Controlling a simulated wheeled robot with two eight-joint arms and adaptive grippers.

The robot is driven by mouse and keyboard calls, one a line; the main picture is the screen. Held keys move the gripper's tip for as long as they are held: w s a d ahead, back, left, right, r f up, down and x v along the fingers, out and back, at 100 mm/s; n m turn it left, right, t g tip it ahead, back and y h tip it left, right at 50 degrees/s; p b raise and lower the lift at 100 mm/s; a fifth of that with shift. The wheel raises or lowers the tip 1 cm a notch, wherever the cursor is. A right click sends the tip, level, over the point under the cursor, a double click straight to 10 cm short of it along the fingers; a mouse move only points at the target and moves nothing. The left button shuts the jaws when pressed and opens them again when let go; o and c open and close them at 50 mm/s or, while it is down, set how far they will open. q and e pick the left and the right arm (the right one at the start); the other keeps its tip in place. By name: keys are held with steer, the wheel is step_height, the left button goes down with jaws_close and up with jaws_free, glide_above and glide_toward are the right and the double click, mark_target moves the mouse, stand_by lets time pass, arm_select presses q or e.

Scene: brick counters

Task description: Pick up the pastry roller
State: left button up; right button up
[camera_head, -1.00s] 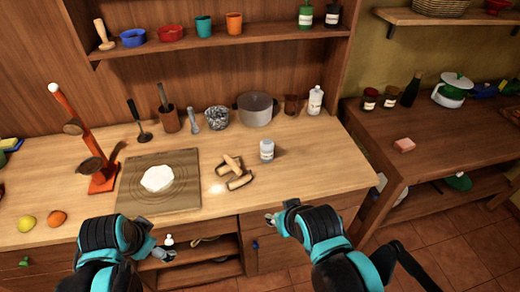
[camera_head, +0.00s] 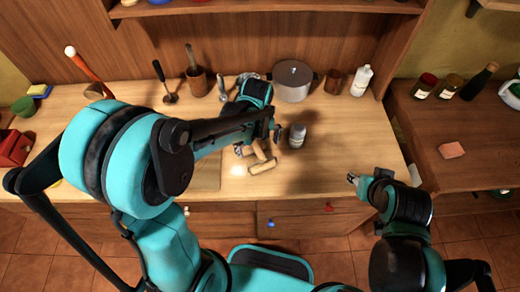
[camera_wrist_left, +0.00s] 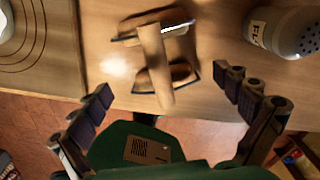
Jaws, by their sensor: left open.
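The pastry roller (camera_head: 262,166) is light wood and lies on the counter, partly hidden by my left arm in the head view. The left wrist view shows it (camera_wrist_left: 154,58) as a straight handle with a crosswise roller at each end. My left gripper (camera_head: 260,142) is over it and pointing down. In the left wrist view the gripper's fingers (camera_wrist_left: 165,86) are wide apart, one on each side of the roller, with nothing between them touching. My right gripper (camera_head: 354,180) is near the counter's front edge, away from the roller; its jaws are too small to read.
A grey shaker jar (camera_head: 297,136) stands close right of the roller; it also shows in the left wrist view (camera_wrist_left: 285,32). A pot (camera_head: 292,80) and a white bottle (camera_head: 361,81) stand behind. The pastry board (camera_head: 207,176) is to the left. Counter to the right is clear.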

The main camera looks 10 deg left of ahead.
mark_target(257, 152)
arm_select(q)
steer(key=f, duration=0.1)
steer(key=f+b, duration=0.1)
steer(key=f, duration=0.2)
steer(key=shift+w+a+f+b, duration=0.2)
steer(key=shift+w+f+b, duration=0.15)
steer(key=c, duration=1.2)
steer(key=shift+o, duration=0.2)
steer(key=shift+r, duration=0.15)
